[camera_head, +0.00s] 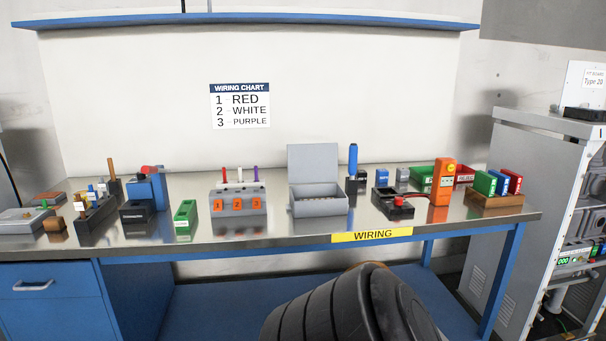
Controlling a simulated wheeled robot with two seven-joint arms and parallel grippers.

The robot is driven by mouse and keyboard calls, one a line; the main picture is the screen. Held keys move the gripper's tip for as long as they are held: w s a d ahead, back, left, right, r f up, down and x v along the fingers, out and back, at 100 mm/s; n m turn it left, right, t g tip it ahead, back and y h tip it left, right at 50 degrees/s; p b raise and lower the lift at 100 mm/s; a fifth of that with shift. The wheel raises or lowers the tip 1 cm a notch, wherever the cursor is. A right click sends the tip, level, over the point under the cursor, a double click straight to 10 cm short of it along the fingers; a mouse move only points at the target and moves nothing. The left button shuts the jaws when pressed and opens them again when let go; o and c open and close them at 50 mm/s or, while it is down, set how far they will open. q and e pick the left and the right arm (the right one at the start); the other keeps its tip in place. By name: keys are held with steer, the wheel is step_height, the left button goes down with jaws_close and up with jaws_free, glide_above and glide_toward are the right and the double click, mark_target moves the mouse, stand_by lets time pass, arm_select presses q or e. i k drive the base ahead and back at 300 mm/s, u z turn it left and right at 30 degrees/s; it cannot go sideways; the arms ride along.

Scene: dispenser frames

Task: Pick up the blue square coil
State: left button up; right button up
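I cannot tell for certain which thing is the blue square coil. A small blue labelled block (503,184) stands between a green block (485,183) and a red block (515,181) in a wooden tray (497,201) at the right end of the bench. A larger blue block (146,192) with a red part on top stands on the left side behind a black base. Neither of my grippers is in view.
The metal workbench (270,226) holds a grey open-lidded box (318,203), a numbered orange-and-grey block (238,202), an orange meter (443,186) and a green block (185,215). A blue shelf (250,19) hangs above. A grey cabinet (500,215) stands right.

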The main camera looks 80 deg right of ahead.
mark_target(381, 175)
steer(key=z, duration=3.1)
